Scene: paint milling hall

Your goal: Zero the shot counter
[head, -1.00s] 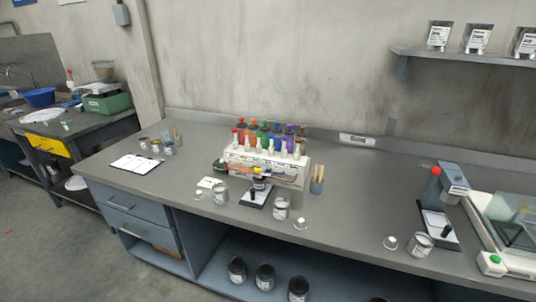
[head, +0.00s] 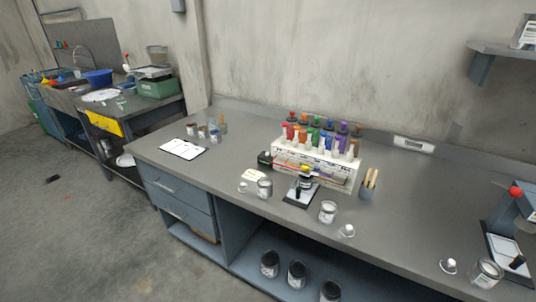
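I cannot pick out a shot counter for certain. A white rack (head: 318,157) of bottles with coloured caps stands at the back of the grey bench (head: 235,150). A small dark device (head: 265,158) sits at the rack's left end; its face is too small to read. A black stand with a yellow-topped part (head: 303,180) stands in front of the rack. Neither of my grippers is in view.
Glass jars (head: 328,211) stand near the bench's front edge. A clipboard (head: 183,149) lies at the left. A red-knobbed device (head: 510,215) stands at the right. A second table with a green scale (head: 157,86) is beyond; floor at the lower left is clear.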

